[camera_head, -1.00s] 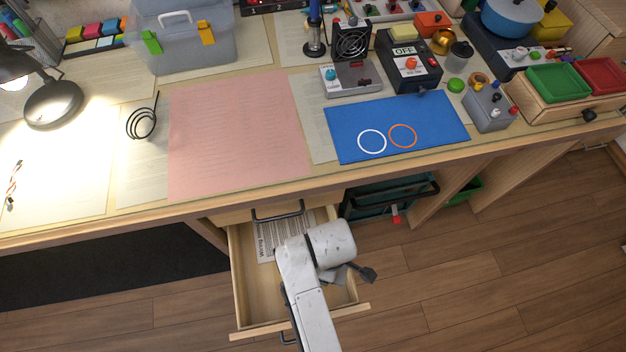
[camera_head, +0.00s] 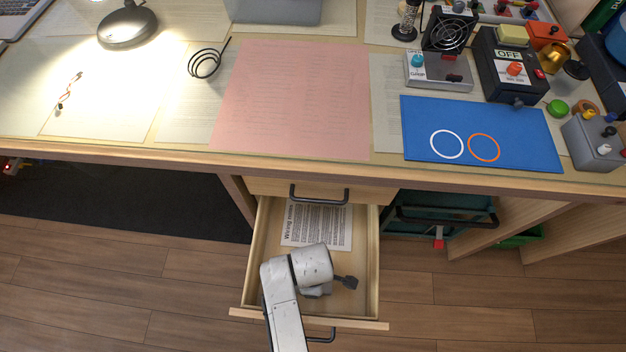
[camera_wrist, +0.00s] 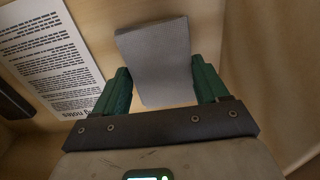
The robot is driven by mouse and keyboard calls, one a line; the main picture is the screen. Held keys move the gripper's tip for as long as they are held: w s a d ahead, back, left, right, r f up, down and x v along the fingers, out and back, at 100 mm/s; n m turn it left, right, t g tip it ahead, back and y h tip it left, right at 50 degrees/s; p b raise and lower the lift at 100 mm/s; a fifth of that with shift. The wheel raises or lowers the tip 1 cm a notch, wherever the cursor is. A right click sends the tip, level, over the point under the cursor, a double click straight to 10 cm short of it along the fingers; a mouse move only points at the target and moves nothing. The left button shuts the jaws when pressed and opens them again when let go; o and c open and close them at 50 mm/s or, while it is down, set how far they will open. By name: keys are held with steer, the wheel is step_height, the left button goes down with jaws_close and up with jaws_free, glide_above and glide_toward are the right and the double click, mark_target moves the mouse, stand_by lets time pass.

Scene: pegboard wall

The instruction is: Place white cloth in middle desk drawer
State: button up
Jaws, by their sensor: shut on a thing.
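The open desk drawer (camera_head: 365,318) sticks out below a shut drawer with a black handle. My gripper (camera_head: 332,286) is over or inside its front half, in the head view. In the wrist view, my gripper (camera_wrist: 160,74) has its two green fingers shut on a cloth (camera_wrist: 155,55), which looks light grey in the shade. The cloth hangs between the fingers above the drawer's wooden floor. I cannot tell whether its lower end touches the floor. In the head view my arm hides most of the cloth.
A printed sheet (camera_head: 318,226) lies at the back of the drawer and also shows in the wrist view (camera_wrist: 45,55). The drawer's side walls stand close around my gripper. A teal bin (camera_head: 445,212) is under the desk at the right. The desk edge overhangs the drawer's back.

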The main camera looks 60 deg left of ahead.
steer(key=shift+f+b, duration=0.35)
steer(key=shift+f, duration=0.95)
steer(key=shift+f, duration=0.15)
steer(key=o, duration=1.1)
step_height(320, 180, up, 12)
steer(key=p, duration=0.4)
